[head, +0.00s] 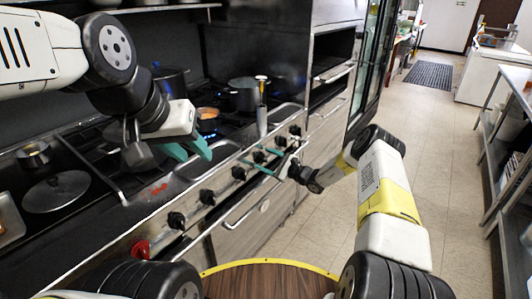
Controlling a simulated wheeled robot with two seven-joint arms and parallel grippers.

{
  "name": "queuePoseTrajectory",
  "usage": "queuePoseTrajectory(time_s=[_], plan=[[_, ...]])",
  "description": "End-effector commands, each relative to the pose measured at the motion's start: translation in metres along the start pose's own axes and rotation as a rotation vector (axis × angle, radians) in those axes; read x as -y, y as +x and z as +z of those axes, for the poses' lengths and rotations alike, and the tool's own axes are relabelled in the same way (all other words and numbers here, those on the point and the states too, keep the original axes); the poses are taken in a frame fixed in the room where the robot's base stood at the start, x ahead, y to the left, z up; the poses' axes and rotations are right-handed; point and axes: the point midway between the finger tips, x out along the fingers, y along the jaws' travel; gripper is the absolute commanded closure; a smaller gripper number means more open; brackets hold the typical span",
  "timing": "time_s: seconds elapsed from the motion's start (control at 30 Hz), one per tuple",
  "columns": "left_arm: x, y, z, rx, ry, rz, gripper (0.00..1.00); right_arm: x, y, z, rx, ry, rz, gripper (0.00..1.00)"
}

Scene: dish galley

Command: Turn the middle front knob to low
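A row of black knobs runs along the slanted steel front panel of the stove (222,185). One black knob (258,157) of this row, near the middle, shows between the teal fingers of my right gripper (256,158). The fingers are apart, one on each side of it in the picture; I cannot tell whether they touch it. The knob's setting is too small to read. My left gripper (196,158) hangs over the stove top, above and left of the knobs, with its teal fingers apart and nothing seen between them.
Neighbouring black knobs (238,173) and (281,142) sit close by, and a red knob (141,250) is at the near end. Pots (244,94), a pan (208,114) and a lid (56,191) stand on the stove. An oven handle runs below the knobs. The floor (420,150) at right is clear.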

Motion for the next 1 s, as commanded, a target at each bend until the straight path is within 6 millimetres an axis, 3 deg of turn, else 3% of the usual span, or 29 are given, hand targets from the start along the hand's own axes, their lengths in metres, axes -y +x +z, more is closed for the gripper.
queuePoseTrajectory(time_s=[0.23, 0.63, 1.0], plan=[[0.0, 0.0, 0.0, 0.0, 0.0, 0.0, 0.64, 0.0, -0.009, -0.001, -0.002, 0.001, 0.001, 0.33], [0.0, 0.0, 0.0, 0.0, 0.0, 0.0, 0.64, 0.001, -0.07, -0.001, -0.002, 0.001, -0.001, 0.33], [0.0, 0.0, 0.0, 0.0, 0.0, 0.0, 0.64, 0.0, -0.078, 0.0, 0.0, 0.0, 0.0, 0.33]])
